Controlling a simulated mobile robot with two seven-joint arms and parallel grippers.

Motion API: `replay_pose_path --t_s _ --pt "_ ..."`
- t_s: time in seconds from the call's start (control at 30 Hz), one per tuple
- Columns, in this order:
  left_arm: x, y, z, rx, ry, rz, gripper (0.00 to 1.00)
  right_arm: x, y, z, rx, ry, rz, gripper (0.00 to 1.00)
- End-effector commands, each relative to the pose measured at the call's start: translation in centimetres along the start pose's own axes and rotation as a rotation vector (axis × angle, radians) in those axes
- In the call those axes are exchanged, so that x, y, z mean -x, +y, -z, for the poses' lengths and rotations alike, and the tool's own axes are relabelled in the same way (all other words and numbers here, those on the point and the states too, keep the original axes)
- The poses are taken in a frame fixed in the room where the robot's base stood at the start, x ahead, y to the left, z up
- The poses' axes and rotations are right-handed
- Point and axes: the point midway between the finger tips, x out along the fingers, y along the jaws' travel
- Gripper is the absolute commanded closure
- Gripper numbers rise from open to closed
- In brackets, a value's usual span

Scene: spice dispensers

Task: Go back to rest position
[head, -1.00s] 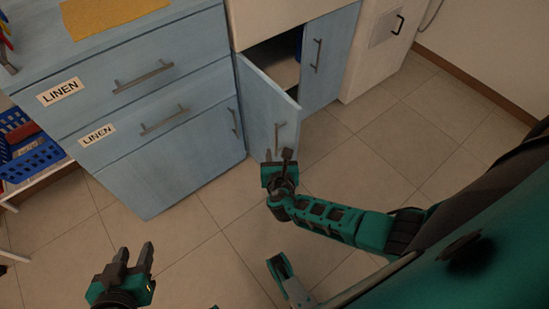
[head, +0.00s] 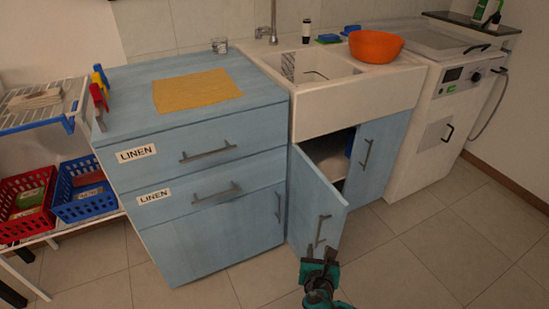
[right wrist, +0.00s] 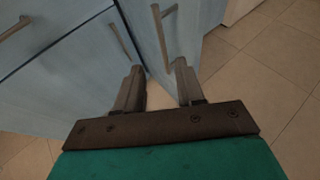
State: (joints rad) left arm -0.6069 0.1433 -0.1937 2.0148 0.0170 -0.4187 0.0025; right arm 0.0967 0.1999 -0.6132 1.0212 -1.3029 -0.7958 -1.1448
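My right gripper (head: 319,266) is low at the bottom of the head view, in front of the ajar blue cabinet door (head: 309,205). In the right wrist view its two fingers (right wrist: 158,85) are apart with nothing between them. The door's vertical handle (right wrist: 160,38) shows beyond the fingertips, apart from them. My left gripper is outside the head view.
The sink cabinet opening (head: 335,160) is dark inside. A blue LINEN drawer unit (head: 215,235) stands left of it. A white washing machine (head: 431,125) stands at right. Red (head: 25,222) and blue (head: 86,206) baskets sit at far left. The tiled floor (head: 425,255) at right is clear.

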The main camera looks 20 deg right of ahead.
Motion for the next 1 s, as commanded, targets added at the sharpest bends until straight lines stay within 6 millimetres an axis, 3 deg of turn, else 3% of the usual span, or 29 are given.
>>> replay_pose_path --t_s 0.13,0.23,0.37,0.47,0.6,0.7,0.83,1.0 --pt "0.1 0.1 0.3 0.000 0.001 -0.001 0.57 0.7 0.0 0.5 -0.068 0.031 -0.001 0.62" --pt "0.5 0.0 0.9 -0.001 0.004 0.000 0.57 2.7 0.1 1.7 -0.288 0.126 0.002 0.62" --pt "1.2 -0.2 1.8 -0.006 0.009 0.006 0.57 7.4 0.5 3.4 -0.810 0.322 0.035 0.62" --pt "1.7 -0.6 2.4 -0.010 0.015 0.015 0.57 11.3 0.9 3.2 -1.278 0.466 0.089 0.62" --pt "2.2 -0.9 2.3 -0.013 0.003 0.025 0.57 16.1 1.1 0.5 -1.896 0.615 0.176 0.62" --pt "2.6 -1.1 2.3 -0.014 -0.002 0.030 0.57 18.4 0.7 -2.3 -2.254 0.685 0.226 0.62" --pt "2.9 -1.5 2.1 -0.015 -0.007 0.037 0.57 20.3 0.1 -5.2 -2.560 0.740 0.264 0.62" --pt "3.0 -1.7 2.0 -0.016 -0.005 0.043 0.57 21.0 -0.2 -6.6 -2.707 0.767 0.280 0.62"
